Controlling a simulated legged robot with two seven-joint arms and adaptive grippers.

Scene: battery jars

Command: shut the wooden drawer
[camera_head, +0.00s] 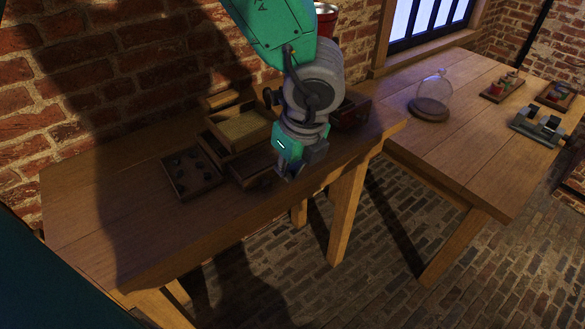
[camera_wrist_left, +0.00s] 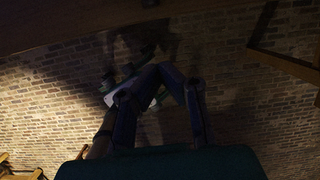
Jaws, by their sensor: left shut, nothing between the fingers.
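The wooden drawer (camera_head: 252,167) sticks out toward the front of a small wooden cabinet (camera_head: 238,129) on the left workbench. It looks partly pulled out, and its right end is hidden behind my arm. My left gripper (camera_head: 288,172) is shut and empty, pointing down at the right front of the drawer. Whether it touches the drawer I cannot tell. In the left wrist view the fingers of the left gripper (camera_wrist_left: 155,90) show dark against the brick floor, and the drawer is not clear there. My right gripper is not in view.
A tray of dark pieces (camera_head: 191,171) lies left of the cabinet. A dark red box (camera_head: 351,110) and a red can (camera_head: 326,18) stand behind my arm. A glass dome (camera_head: 431,98) stands on the right table. The left bench top is clear at its left end.

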